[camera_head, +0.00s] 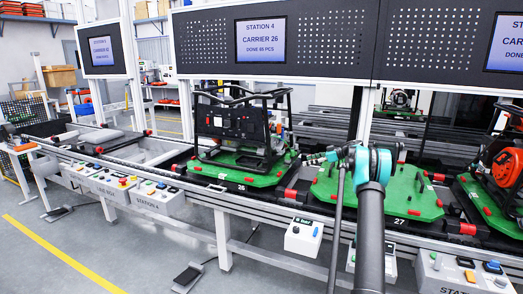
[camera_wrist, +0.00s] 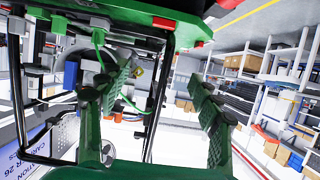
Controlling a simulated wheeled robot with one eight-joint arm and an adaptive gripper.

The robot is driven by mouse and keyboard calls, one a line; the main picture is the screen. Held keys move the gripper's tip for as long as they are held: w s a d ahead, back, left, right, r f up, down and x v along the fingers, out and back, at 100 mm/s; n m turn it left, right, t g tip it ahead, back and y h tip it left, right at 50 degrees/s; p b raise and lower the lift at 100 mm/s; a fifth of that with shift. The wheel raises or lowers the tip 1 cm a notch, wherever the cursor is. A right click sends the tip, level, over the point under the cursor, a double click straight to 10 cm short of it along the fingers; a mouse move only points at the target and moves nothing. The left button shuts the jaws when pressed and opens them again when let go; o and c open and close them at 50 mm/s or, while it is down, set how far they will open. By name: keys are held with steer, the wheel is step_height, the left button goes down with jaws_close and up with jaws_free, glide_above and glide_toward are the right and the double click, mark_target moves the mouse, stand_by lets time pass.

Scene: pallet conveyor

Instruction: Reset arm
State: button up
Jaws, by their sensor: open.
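My arm rises from the bottom of the head view, with a teal joint, and my gripper (camera_head: 308,158) points left from it over the line. In the wrist view, which is upside down, the ridged fingers of my gripper (camera_wrist: 165,92) are wide apart with nothing clasped. A black tube-framed machine (camera_head: 238,126) stands on green carrier 26 (camera_head: 222,174), just left of my gripper. The wrist view shows its black frame (camera_wrist: 18,85) and the green carrier (camera_wrist: 125,14) beyond the fingers. A frame tube crosses between the fingers in the picture; I cannot tell contact.
Green carrier 27 (camera_head: 400,198) stands bare beside my arm. An orange machine (camera_head: 508,165) is at the far right. Control boxes (camera_head: 304,237) line the conveyor's front rail. Station screens (camera_head: 261,39) hang above.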

step_height(320, 180, up, 17)
steer(key=w+a+m+t, duration=0.2)
steer(key=a+t, duration=0.1)
steer(key=t, duration=0.6)
steer(key=s+d+r+m+t+h, duration=0.55)
steer(key=s+r+m+h, duration=0.2)
steer(key=s+h, duration=0.3)
steer(key=s+d+f+m+g+h, duration=0.1)
steer(key=s+f+m+g+h, duration=0.25)
steer(key=s+f, duration=0.65)
steer(key=s+d+f+m+g+h, duration=0.15)
steer(key=s+f+g+h, duration=0.35)
steer(key=s, duration=0.9)
steer(key=s+a+f+g+y, duration=0.2)
steer(key=s+f, duration=0.4)
steer(key=s, duration=0.4)
steer(key=s+a+f+n+g+y, duration=0.1)
steer(key=s+a+f, duration=0.4)
steer(key=s, duration=0.6)
steer(key=s+a+f+g+y, duration=0.3)
steer(key=s+a+f+g, duration=0.1)
steer(key=s+f, duration=0.5)
steer(key=shift+s+f+y, duration=0.15)
steer(key=shift+s+y, duration=0.25)
steer(key=shift+s, duration=0.35)
steer(key=shift+a, duration=0.1)
